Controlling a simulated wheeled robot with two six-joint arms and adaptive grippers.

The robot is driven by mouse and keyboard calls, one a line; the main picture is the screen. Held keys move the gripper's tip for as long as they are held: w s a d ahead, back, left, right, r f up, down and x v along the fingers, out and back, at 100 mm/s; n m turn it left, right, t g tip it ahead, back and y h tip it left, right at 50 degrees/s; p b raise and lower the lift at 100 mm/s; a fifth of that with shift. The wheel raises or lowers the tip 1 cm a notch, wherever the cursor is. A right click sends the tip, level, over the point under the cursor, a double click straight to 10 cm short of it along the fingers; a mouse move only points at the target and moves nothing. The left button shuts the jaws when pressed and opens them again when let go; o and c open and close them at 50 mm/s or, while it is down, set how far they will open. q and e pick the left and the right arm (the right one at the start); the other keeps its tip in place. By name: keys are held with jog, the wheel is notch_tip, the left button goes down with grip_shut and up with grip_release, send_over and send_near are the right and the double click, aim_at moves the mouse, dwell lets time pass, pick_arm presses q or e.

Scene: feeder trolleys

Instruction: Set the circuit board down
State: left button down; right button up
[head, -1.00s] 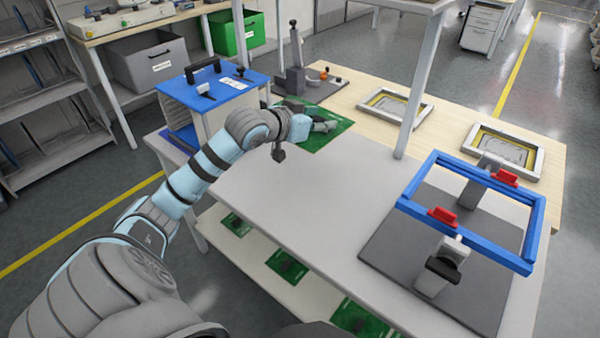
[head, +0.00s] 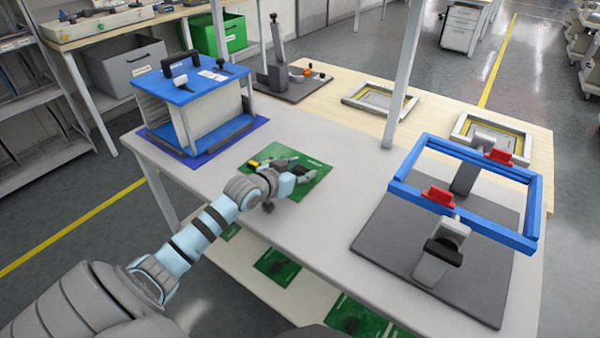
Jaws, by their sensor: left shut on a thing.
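The green circuit board (head: 314,181) is at the middle of the light grey table top (head: 330,235), in front of the blue-topped rack. My left gripper (head: 300,172) is over the board, its fingers pointing right, and is shut on it. Part of the board is hidden under the gripper and wrist. The board looks roughly level and close to the table top; I cannot tell whether it touches. My right gripper does not show.
The blue-topped rack (head: 207,82) stands at the back left on a blue mat. A blue frame (head: 408,187) on clamp stands fills the right, above a dark plate (head: 375,240). A grey post (head: 402,80) rises behind. Several green boards lie on the lower shelf (head: 240,262).

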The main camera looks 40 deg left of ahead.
pick_arm(q)
jog(key=c, duration=0.9)
grip_release()
jog(key=shift+c, duration=0.2)
jog(key=shift+s+r, duration=0.2)
jog(key=p+v, duration=0.3)
jog(key=v, duration=0.2)
jog(key=p+v, duration=0.4)
jog(key=v, duration=0.2)
jog(key=shift+r+p, duration=0.3)
jog(key=shift+s+d, duration=0.1)
jog(key=shift+s, duration=0.15)
jog(key=shift+f, duration=0.15)
